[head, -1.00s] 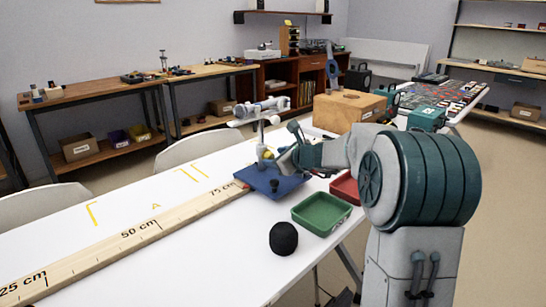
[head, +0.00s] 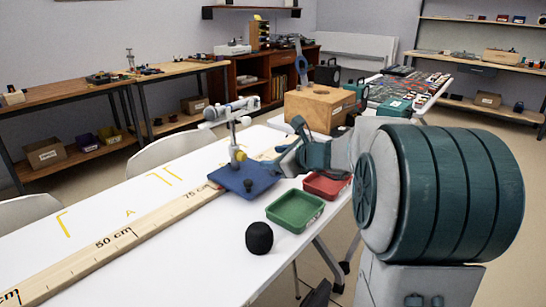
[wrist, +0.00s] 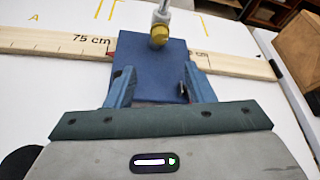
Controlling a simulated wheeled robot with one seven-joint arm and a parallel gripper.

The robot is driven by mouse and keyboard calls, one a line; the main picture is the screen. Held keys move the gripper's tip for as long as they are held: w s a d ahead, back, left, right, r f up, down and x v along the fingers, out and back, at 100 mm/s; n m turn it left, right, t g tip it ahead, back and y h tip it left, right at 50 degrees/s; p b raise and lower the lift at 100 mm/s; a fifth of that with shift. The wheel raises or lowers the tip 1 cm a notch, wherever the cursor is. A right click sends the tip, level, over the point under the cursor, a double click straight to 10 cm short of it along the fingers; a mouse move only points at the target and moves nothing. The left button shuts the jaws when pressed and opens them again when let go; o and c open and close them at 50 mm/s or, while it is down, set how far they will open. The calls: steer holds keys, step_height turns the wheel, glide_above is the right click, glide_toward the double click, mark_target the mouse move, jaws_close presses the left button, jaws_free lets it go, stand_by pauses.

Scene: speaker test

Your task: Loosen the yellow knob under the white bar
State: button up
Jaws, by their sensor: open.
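The yellow knob (head: 239,156) sits low on the upright post of a stand, under the white bar (head: 231,110). The post rises from a blue base plate (head: 238,176) on the white table. In the wrist view the yellow knob (wrist: 159,36) is near the top centre, above the blue plate (wrist: 150,58). The white bar is outside that view. My gripper (wrist: 158,72) is open and empty, its two blue fingers apart over the plate's near part. The knob is beyond the fingertips, roughly midway between them. In the head view my gripper (head: 281,165) is right of the stand.
A black knob (head: 248,185) stands on the plate. A wooden ruler (head: 128,236) runs along the table. A green tray (head: 295,212), a red tray (head: 326,186) and a black ball (head: 259,237) are nearer me. A wooden box (head: 320,108) stands behind my gripper. The table's left side is mostly clear.

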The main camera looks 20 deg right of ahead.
steer(key=p, duration=0.2)
steer(key=m+g+y+p, duration=0.2)
steer(key=m+y+p, duration=0.1)
steer(key=m+p, duration=0.25)
glide_toward(245, 156)
steer(key=shift+n, duration=0.35)
steer(key=x, duration=0.9)
steer(key=shift+a+f, duration=0.1)
steer(key=c, duration=1)
